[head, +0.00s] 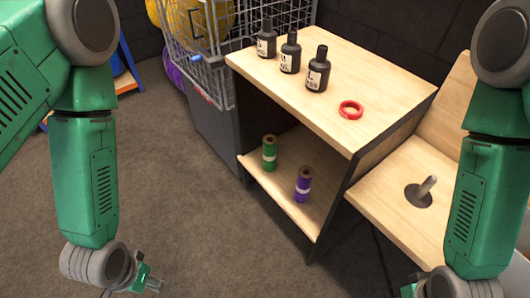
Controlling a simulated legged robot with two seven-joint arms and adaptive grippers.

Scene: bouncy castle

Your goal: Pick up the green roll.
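The green roll (269,153) stands upright on the lower shelf of a wooden cabinet, near its left front edge. It has a pale band around it and a brown core at the top. My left gripper (151,281) is low at the bottom left, over the floor, well apart from the roll and in front of it. It is small in the picture and partly cut off, so its finger opening is unclear. Nothing shows in it. Only a bit of my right gripper (408,291) shows at the bottom edge, far right of the roll.
A purple roll (303,185) stands right of the green one on the lower shelf (285,205). The cabinet top (330,47) overhangs both, with three dark bottles (290,52) and a red ring (350,110). A wire basket (213,50) is behind left. The floor in front is clear.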

